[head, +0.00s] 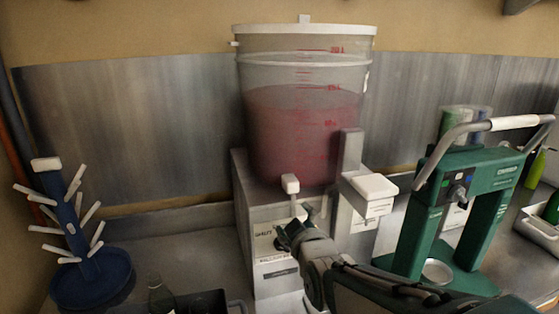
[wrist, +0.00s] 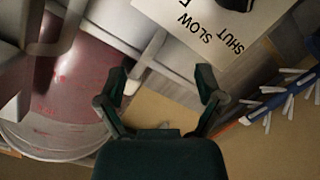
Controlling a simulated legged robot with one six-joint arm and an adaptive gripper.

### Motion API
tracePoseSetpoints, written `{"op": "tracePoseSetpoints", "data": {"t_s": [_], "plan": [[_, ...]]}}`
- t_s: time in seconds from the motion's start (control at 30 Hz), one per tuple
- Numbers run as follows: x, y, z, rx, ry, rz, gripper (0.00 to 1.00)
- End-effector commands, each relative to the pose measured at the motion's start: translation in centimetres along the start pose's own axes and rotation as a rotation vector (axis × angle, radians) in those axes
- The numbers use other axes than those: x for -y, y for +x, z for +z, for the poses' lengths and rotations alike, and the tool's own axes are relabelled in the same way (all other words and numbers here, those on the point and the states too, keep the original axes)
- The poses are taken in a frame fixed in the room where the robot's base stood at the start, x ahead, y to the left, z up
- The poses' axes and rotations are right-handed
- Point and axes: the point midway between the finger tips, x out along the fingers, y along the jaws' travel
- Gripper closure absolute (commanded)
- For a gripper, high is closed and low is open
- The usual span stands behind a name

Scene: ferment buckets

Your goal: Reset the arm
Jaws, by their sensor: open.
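My gripper (head: 290,234) is in front of the grey stand, near its lettered front plate, in the head view. In the wrist view my gripper (wrist: 163,82) has its two dark green fingers spread with nothing between them. The wrist picture looks upside down. A label plate (wrist: 205,25) with "SLOW" and "SHUT" and part of a dark knob show beyond the fingers. A large clear bucket (head: 300,120) of pinkish-red liquid with a white lid stands on the grey stand (head: 243,190). The bucket also shows in the wrist view (wrist: 80,75). My gripper appears apart from the plate.
A green capping machine (head: 410,230) with a grey lever stands to the right of my arm. A blue drying rack (head: 80,240) with white pegs stands at the left. A small dark bottle (head: 160,295) and a dark container are at the bottom. Some counter left of the stand is clear.

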Motion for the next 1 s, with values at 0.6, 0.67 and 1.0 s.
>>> {"op": "tracePoseSetpoints", "data": {"t_s": [0.6,0.67,1.0], "plan": [[0.0,-19.0,9.9,0.757,0.632,-0.133,0.13],[0.4,-20.9,10.5,0.824,0.682,-0.127,0.13],[1.4,-24.7,11.6,0.964,0.783,-0.111,0.13]]}}
